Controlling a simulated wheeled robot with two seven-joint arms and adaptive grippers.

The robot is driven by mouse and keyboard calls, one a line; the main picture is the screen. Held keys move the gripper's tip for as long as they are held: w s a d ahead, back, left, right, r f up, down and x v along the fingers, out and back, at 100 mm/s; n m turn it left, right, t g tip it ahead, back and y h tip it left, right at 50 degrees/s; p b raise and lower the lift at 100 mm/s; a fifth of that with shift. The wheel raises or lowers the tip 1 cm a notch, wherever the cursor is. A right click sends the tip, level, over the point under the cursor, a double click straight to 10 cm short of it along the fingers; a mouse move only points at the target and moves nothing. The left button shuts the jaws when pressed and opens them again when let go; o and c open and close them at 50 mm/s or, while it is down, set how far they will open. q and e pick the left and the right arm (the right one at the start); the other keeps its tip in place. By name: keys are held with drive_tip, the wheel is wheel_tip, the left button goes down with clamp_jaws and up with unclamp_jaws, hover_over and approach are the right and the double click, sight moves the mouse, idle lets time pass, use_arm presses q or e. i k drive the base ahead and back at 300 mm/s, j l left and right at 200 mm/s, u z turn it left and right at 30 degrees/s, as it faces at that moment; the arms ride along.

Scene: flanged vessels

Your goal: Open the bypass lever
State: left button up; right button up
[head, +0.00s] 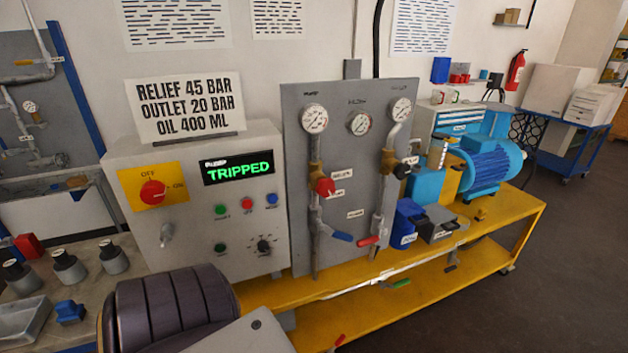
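A grey upright panel (345,180) carries pipes, gauges and levers. A blue lever (342,237) sticks out to the right at the foot of the left pipe. A red lever (367,241) points left at the foot of the right pipe. A green lever (400,283) sits lower, at the bench edge, and another red handle (338,341) shows at the bottom. The small labels are too blurred to tell which lever is the bypass. Neither of my grippers is in view.
A control box (203,240) shows "TRIPPED" in green, with a red knob (153,192) on yellow. A blue motor (488,165) stands on the yellow bench (520,218) at right. The floor at right (560,290) is clear.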

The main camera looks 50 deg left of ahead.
sight(340, 236)
drive_tip(key=u, duration=1.5)
